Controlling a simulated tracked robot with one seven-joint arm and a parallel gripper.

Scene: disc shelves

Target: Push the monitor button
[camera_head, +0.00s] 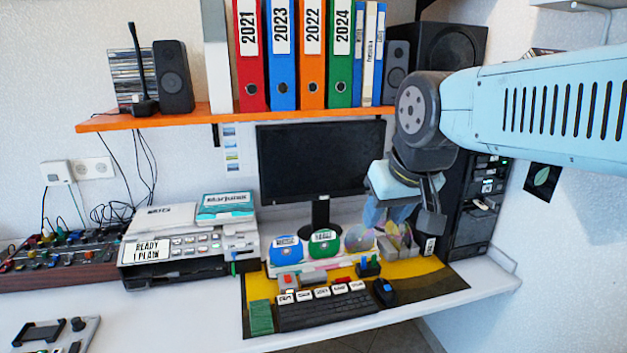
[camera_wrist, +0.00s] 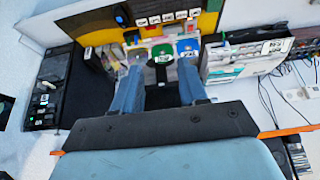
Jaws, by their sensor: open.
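The monitor (camera_head: 320,160) has a dark screen and stands upright on a black stand under the orange shelf. No button can be made out on its frame at this size. My gripper (camera_head: 387,218) is open, with blue fingers pointing down, just right of the monitor's lower right corner in the head view. In the wrist view my gripper (camera_wrist: 160,66) has its two fingers spread with nothing held between them. The black monitor stand (camera_wrist: 162,60) shows between the fingertips there. My gripper body covers much of the lower wrist view.
An orange shelf (camera_head: 180,121) with binders and speakers runs above the monitor. A computer tower (camera_head: 478,205) stands right of my gripper. A keyboard (camera_head: 325,308), a mouse (camera_head: 386,292) and disc cases crowd the desk below. A printer (camera_head: 190,240) stands left.

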